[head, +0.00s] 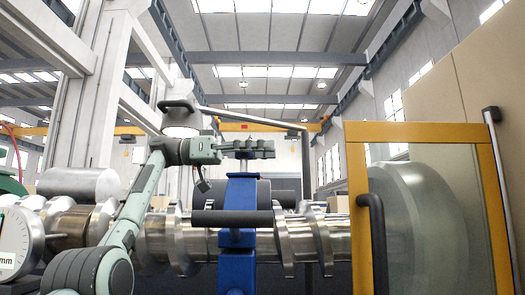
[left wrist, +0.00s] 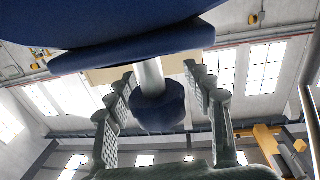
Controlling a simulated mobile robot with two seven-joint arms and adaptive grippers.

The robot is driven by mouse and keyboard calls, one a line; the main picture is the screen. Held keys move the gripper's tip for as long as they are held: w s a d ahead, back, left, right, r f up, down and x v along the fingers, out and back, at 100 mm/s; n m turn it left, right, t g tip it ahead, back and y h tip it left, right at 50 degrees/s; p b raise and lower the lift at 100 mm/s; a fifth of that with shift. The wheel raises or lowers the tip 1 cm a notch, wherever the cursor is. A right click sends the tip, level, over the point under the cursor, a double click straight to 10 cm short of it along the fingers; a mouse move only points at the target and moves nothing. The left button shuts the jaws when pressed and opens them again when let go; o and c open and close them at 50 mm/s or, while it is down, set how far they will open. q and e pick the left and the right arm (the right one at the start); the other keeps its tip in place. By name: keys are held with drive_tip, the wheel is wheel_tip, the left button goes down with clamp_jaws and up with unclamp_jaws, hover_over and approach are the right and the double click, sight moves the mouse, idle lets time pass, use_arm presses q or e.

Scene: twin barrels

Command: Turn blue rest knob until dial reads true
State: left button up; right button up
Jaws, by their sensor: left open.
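The blue rest (head: 237,258) stands upright around the shiny metal shaft (head: 155,240) in the middle of the head view. My left gripper (head: 262,148) is just above the top of the rest, open. In the left wrist view, the dark blue knob (left wrist: 160,108) on a short silver stem (left wrist: 150,77) sits between the two spread fingers. Gaps show on both sides, and I see no clear contact. The knob is not clearly visible in the head view. The dial (head: 14,243) is cut off at the left edge; its reading is not legible.
A dark horizontal bar (head: 231,218) crosses in front of the rest. A yellow-framed clear guard (head: 356,158) with a dark handle (head: 376,240) stands close on the right. A lamp (head: 180,118) shows above my left arm. Open space lies above the gripper.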

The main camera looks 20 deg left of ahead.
use_arm(q)
drive_tip(key=a, duration=0.2)
drive_tip(key=s+a, duration=0.1)
drive_tip(key=a, duration=0.4)
drive_tip(key=shift+s+a, duration=0.15)
drive_tip(key=shift+a, duration=0.05)
drive_tip(key=shift+o, duration=0.5)
